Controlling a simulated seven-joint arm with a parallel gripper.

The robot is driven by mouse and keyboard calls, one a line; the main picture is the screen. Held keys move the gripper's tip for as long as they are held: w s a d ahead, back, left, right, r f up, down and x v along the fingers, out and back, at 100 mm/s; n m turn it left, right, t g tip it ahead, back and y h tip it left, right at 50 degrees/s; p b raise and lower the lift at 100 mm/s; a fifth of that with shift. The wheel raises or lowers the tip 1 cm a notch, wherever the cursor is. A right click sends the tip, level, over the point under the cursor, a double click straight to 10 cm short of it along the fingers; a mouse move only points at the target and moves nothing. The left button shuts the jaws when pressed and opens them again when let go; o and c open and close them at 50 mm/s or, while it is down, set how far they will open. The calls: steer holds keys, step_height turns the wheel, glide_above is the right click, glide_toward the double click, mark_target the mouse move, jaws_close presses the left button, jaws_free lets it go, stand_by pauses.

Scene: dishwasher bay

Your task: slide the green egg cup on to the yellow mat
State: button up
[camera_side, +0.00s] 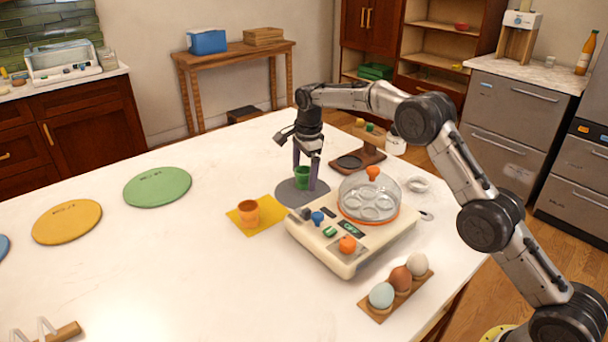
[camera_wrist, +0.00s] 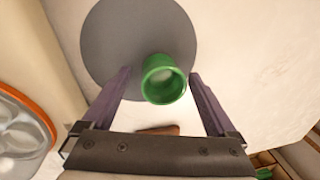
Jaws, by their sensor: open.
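The green egg cup (camera_side: 302,173) stands upright and empty on the round grey mat (camera_side: 287,198). My gripper (camera_side: 305,184) is open, pointing down, with its purple fingers on either side of the cup. In the wrist view my gripper (camera_wrist: 160,72) has the green egg cup (camera_wrist: 163,88) between its fingers, with a gap on each side. The grey mat (camera_wrist: 110,35) lies under it there. The yellow mat (camera_side: 271,212) lies left of the egg cooker, with an orange egg cup (camera_side: 248,214) on its left part.
An egg cooker (camera_side: 335,258) with a clear dome stands right beside the yellow mat. An egg tray (camera_side: 378,303) is at the front right; a wooden stand (camera_side: 357,158) is behind. Green (camera_side: 157,187) and yellow (camera_side: 67,222) round mats lie left. The counter's front middle is clear.

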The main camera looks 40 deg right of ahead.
mark_target(267, 206)
steer(key=shift+f, duration=0.3)
steer(key=c, duration=1.4)
steer(key=shift+s+a, duration=0.15)
steer(key=shift+a, duration=2)
steer(key=shift+s+a, duration=0.2)
steer(key=shift+a, duration=1.9)
steer(key=shift+s+a, duration=0.15)
steer(key=shift+a, duration=2)
steer(key=o, duration=1.5)
steer(key=shift+c, duration=0.2)
steer(key=shift+r, duration=0.1)
